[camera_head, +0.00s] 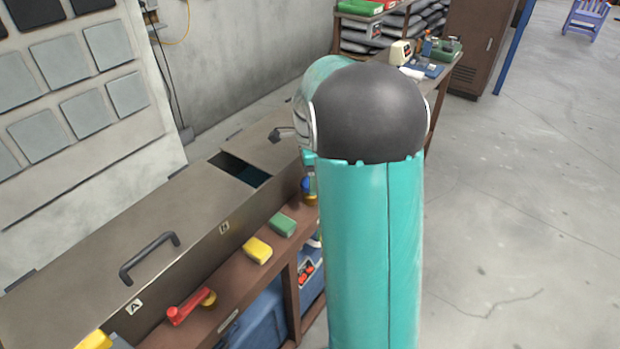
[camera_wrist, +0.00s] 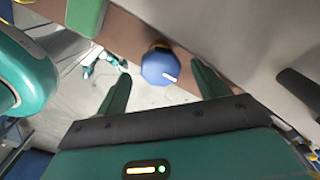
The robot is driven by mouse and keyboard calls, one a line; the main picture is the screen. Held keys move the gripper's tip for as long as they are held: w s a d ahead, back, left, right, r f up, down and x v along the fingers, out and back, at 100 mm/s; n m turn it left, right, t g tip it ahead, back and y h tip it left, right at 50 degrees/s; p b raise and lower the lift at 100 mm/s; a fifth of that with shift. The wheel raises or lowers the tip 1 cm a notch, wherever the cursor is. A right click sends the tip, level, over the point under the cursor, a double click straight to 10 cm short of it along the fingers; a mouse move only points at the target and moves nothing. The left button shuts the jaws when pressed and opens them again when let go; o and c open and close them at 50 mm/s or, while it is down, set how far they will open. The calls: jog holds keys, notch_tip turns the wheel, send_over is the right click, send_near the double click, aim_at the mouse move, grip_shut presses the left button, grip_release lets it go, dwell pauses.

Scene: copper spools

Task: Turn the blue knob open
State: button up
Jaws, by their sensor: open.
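The blue knob (camera_wrist: 160,68) shows in the wrist view as a faceted blue cap with a white mark, on a yellowish base at the brown ledge. My gripper (camera_wrist: 160,72) is open, with one green finger on each side of the knob. Gaps show between the knob and both fingers; I cannot tell the depth between them. In the head view the blue knob (camera_head: 306,184) is a small blue patch above a yellow base, partly hidden by my teal arm. My gripper is hidden there behind the arm.
Along the brown ledge are a green block (camera_head: 282,225), a yellow block (camera_head: 257,250) and a red lever (camera_head: 188,306). The grey cabinet top bears a black handle (camera_head: 150,258) and an open hatch (camera_head: 242,169). The concrete floor at right (camera_head: 520,200) is clear.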

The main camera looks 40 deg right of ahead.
jog(key=shift+f, duration=0.75)
jog(key=c, duration=1)
jog(key=shift+o, duration=0.2)
